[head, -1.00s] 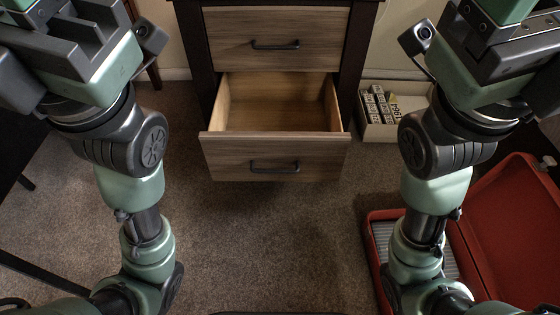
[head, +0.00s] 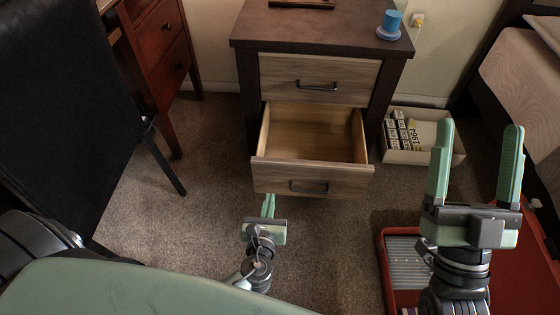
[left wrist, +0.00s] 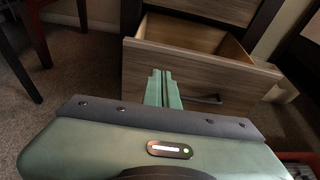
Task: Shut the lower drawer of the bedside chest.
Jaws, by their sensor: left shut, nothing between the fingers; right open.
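The bedside chest (head: 290,27) has a dark frame and two wood-faced drawers. Its upper drawer (head: 316,80) is shut. Its lower drawer (head: 275,175) is pulled out and looks empty inside; it has a dark bar handle (head: 309,187). My left gripper (head: 268,205) is shut and empty, just in front of and below the left part of the lower drawer's front. In the left wrist view its closed fingers (left wrist: 162,88) point at that drawer front (left wrist: 200,75); I cannot tell if they touch. My right gripper (head: 477,160) is open and empty, to the right of the drawer.
A box with dark items (head: 432,150) stands on the floor right of the chest. An open red case (head: 390,270) lies below my right gripper. A black chair (head: 70,110) and a reddish cabinet (head: 160,50) stand at left. A blue object (head: 391,20) is on the chest.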

